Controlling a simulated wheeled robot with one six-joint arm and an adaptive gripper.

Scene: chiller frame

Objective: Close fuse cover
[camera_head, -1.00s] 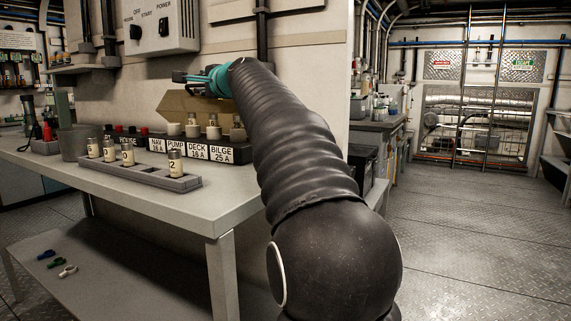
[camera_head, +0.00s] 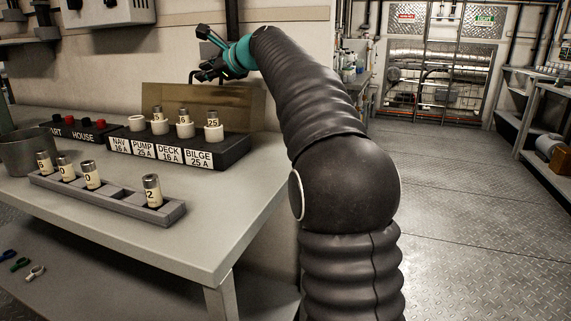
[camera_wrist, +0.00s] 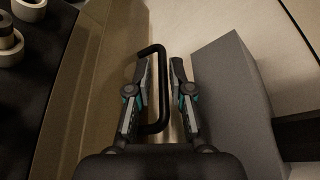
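The fuse cover (camera_head: 235,101) is a brownish panel standing open, tilted up, along the back of the black fuse block (camera_head: 232,151). The block has white holders labelled NAV, PUMP, DECK and BILGE; fuses stand behind or in some of them. My gripper (camera_head: 205,54) is above the cover's top edge. In the wrist view the cover (camera_wrist: 105,80) is on the left, with a black U-shaped handle (camera_wrist: 162,90) beside it. My gripper's fingers (camera_wrist: 160,100) are apart on either side of the handle's bar, with a gap visible on the right. Contact on the left is unclear.
A grey tray (camera_head: 172,212) with several fuses lies on the table (camera_head: 215,225) before the block. A grey cup (camera_head: 25,155) stands at left. A grey box-like surface (camera_wrist: 235,100) is close to the right finger in the wrist view. Floor is clear at right.

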